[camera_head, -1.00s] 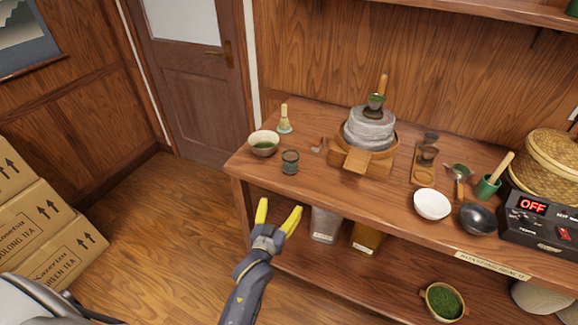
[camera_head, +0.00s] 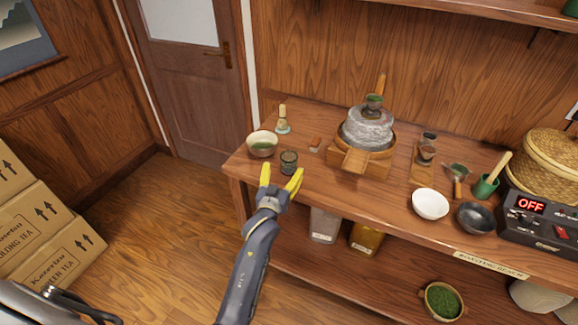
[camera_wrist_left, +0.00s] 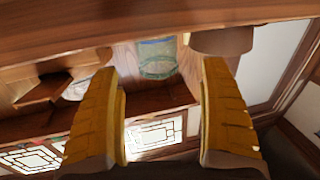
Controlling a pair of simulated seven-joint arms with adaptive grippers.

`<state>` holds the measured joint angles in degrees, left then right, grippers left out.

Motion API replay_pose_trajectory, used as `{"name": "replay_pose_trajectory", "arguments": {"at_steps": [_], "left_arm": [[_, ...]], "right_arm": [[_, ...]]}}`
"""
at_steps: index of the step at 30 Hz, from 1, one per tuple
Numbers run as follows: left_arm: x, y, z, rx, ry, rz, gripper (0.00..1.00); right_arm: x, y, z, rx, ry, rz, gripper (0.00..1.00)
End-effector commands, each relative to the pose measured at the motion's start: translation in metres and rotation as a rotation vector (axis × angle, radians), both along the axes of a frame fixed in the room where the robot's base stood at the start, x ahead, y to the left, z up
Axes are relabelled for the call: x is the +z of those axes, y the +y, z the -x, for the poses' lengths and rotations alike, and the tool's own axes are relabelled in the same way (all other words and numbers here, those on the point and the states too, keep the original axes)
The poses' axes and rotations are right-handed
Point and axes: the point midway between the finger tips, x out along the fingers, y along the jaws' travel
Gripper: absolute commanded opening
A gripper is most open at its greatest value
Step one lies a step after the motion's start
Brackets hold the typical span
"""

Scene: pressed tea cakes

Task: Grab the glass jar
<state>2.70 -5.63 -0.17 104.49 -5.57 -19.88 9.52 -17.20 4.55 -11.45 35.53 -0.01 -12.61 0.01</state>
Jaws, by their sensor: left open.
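The glass jar (camera_head: 289,162) is small, dark greenish and see-through, and stands upright near the front left edge of the wooden bench. My left gripper (camera_head: 282,177) is open, with its yellow fingers pointing at the jar from the front. The fingertips are close to the jar, and nothing is held. In the left wrist view the jar (camera_wrist_left: 157,60) shows between the two spread fingers, beyond the tips, its glass tinted blue-green. I cannot tell the exact gap. My right gripper is not in view.
A bowl with green contents (camera_head: 263,144) stands just left of the jar, and a whisk on a stand (camera_head: 283,120) behind it. A small brown block (camera_head: 315,145) and a stone mill (camera_head: 368,130) are to the right. The bench edge (camera_head: 310,203) lies near my gripper.

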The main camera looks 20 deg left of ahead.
Motion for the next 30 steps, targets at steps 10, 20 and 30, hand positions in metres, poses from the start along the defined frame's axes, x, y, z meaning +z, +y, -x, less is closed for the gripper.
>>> {"name": "replay_pose_trajectory", "arguments": {"at_steps": [10, 20, 30], "left_arm": [[0.0, 0.0, -0.018, 0.0, -0.001, 0.0, 0.78], [-0.001, -0.001, -0.056, -0.001, -0.001, -0.001, 0.78], [-0.002, 0.0, -0.065, -0.001, 0.0, 0.0, 0.78]], "right_arm": [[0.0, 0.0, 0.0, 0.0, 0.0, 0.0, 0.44], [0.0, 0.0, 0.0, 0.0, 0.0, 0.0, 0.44], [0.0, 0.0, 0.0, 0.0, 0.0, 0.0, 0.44]]}}
